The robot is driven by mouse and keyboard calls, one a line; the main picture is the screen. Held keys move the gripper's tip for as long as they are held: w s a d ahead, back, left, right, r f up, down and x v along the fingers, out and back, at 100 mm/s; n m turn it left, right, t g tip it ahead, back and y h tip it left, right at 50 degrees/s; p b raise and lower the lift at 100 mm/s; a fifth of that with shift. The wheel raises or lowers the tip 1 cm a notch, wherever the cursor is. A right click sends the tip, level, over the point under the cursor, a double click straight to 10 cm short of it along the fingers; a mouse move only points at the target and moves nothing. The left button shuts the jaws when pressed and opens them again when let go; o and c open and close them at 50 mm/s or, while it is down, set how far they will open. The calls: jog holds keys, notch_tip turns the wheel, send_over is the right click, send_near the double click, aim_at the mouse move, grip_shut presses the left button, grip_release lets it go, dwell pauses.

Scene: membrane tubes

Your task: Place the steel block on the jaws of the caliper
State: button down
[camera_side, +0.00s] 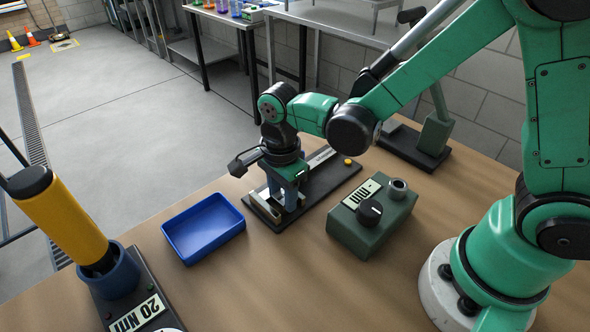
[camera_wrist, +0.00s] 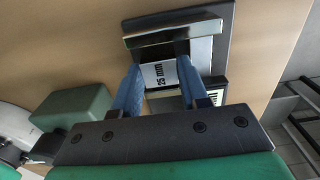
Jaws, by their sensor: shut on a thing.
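The caliper (camera_side: 330,187) is a black base with steel jaws and a beam, lying on the brown table in the side view. In the wrist view, its steel jaw (camera_wrist: 172,30) shows at the top. My gripper (camera_side: 284,203) points down over the jaw end; its blue fingers (camera_wrist: 158,75) are shut on the steel block (camera_wrist: 166,73), whose pale face reads "25 mm". The block appears between the jaws in the wrist view. I cannot tell whether it touches them or the base. In the side view, the fingers mostly hide it.
A blue tray (camera_side: 204,228), empty, lies left of the caliper. A green box with a black knob (camera_side: 370,212) stands to its right. A yellow-handled tool (camera_side: 62,215) stands in a dark holder at the left front. A green stand (camera_side: 434,135) is behind.

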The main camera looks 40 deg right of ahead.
aim_at(282, 197)
jog(key=shift+f, duration=0.1)
jog(key=shift+c, duration=2.3)
grip_release()
notch_tip(282, 197, up, 12)
jog(key=s+d+n+t, duration=0.4)
jog(key=d+n+t, duration=0.3)
jog(key=n, duration=1.1)
jog(key=shift+d+f, duration=0.2)
jog(key=shift+d, duration=0.7)
